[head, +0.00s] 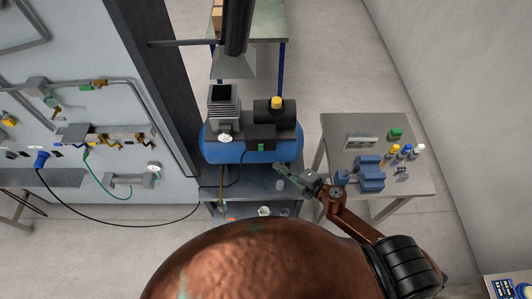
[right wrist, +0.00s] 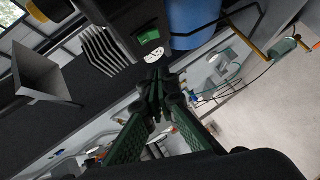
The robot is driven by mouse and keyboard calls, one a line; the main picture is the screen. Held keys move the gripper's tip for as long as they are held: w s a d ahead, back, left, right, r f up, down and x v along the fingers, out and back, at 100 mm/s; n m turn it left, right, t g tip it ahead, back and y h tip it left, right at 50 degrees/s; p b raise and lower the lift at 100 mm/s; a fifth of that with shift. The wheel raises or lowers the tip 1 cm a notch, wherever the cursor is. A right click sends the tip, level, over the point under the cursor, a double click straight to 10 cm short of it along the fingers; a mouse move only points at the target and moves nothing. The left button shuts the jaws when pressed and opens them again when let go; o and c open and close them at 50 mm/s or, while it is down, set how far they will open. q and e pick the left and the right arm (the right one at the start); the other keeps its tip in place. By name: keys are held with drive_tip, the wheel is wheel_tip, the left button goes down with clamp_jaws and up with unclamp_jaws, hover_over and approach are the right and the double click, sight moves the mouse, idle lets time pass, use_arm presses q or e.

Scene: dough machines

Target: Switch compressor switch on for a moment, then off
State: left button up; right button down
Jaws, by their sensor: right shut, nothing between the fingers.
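The compressor (head: 225,154) has a blue tank with a black motor and a finned block on top. Its switch (head: 261,147) shows as a small green patch on a black box at the front. In the right wrist view the green switch (right wrist: 149,37) sits on the black box just beyond my fingertips, and the blue tank (right wrist: 192,20) is at the upper right. My right gripper (head: 279,168) is shut and empty, in front of and below the box, to the right of the switch. It appears apart from the switch. The switch's position, on or off, is too small to tell. My left gripper is not in view.
The compressor stands on a dark grey shelf unit (head: 258,188) with small items on its lower level. A side table (head: 405,180) at the right holds blue blocks and several capped bottles. A wall panel with hoses (head: 85,135) is at the left.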

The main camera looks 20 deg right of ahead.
sight(259, 150)
drive_tip(key=shift+w+a+f+p, duration=0.15)
drive_tip(key=shift+w+a+f, duration=0.35)
drive_tip(key=shift+w, duration=1.1)
drive_tip(key=shift+w+a+f+p, duration=0.15)
drive_tip(key=shift+w+a+f, duration=0.35)
drive_tip(key=shift+w, duration=1.15)
drive_tip(key=shift+w+a+f+p, duration=0.25)
drive_tip(key=shift+w+f, duration=0.45)
drive_tip(key=shift+w, duration=0.9)
